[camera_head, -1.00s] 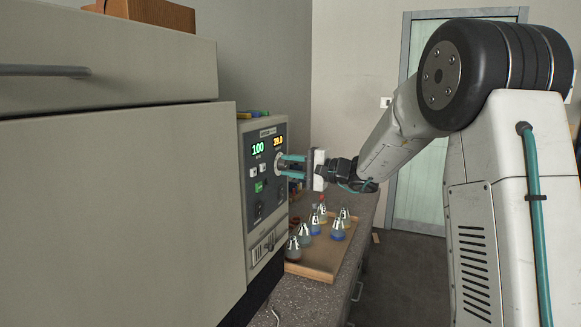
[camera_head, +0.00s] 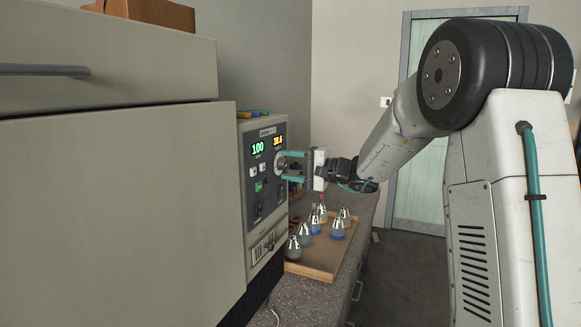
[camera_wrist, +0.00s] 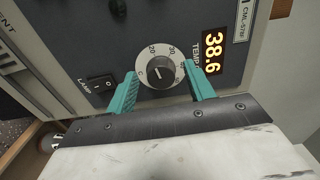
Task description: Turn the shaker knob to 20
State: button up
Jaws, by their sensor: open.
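The shaker's front panel (camera_head: 262,190) faces right in the head view. It has a green readout of 100 and an orange readout of 38.6. The wrist view shows a round black knob (camera_wrist: 158,74) on a white dial with marks around it, 20 and 30 among them, beside the TEMP label and the orange 38.6 display (camera_wrist: 212,54). I cannot clearly read where its pointer stands. My gripper (camera_wrist: 160,80) is open, with one teal finger on each side of the knob and gaps between. In the head view my gripper (camera_head: 290,167) is at the panel's upper right.
A black lamp switch (camera_wrist: 102,88) is close to the left finger in the wrist view. Below the gripper, a tray (camera_head: 322,262) holds several flasks (camera_head: 314,224) on the bench. A large grey cabinet (camera_head: 120,210) fills the left. Pens lie on top of the shaker.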

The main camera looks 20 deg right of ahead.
jog(key=v, duration=0.7)
jog(key=shift+s+d, duration=0.25)
jog(key=shift+s, duration=0.1)
jog(key=s+a+f+n+g+h, duration=0.1)
jog(key=s+a+f+g, duration=0.25)
jog(key=s, duration=0.35)
jog(key=s+a+f+n+g+h, duration=0.1)
jog(key=s+a+f+g+h, duration=0.2)
jog(key=s, duration=0.4)
jog(key=s+a+f+n+g, duration=0.1)
jog(key=s+a+f+g, duration=0.3)
jog(key=s, duration=0.3)
jog(key=s+d+r+n+h, duration=0.1)
jog(key=s+n+h, duration=0.5)
jog(key=s, duration=1.4)
jog(key=shift+s+g+h, duration=0.2)
jog(key=shift+g+h, duration=0.25)
jog(key=shift+h, duration=0.95)
